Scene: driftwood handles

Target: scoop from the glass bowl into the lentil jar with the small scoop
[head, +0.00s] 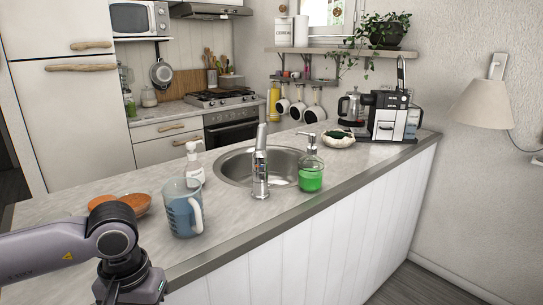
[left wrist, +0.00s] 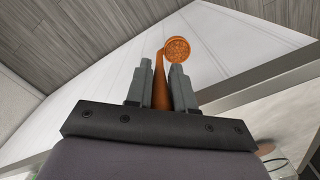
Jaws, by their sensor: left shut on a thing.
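My left gripper (left wrist: 160,88) is shut on the handle of the small scoop (left wrist: 160,83), which is orange-brown. The scoop's round head (left wrist: 176,50) sticks out past the fingertips, and its face looks grainy and orange, like lentils. In the head view my left arm reaches in from the left, and its fingers and the scoop are cut off at the bottom edge. Orange contents show in a low bowl-like vessel (head: 136,202) on the counter, partly hidden behind my arm. I cannot tell the glass bowl from the lentil jar here. My right gripper is not in view.
A blue measuring jug (head: 183,208) stands right of the orange contents, with a white pump bottle (head: 194,163) behind it. The sink (head: 238,168), tap (head: 260,172) and green soap bottle (head: 311,170) are farther right. The counter's front edge (head: 270,232) is clear.

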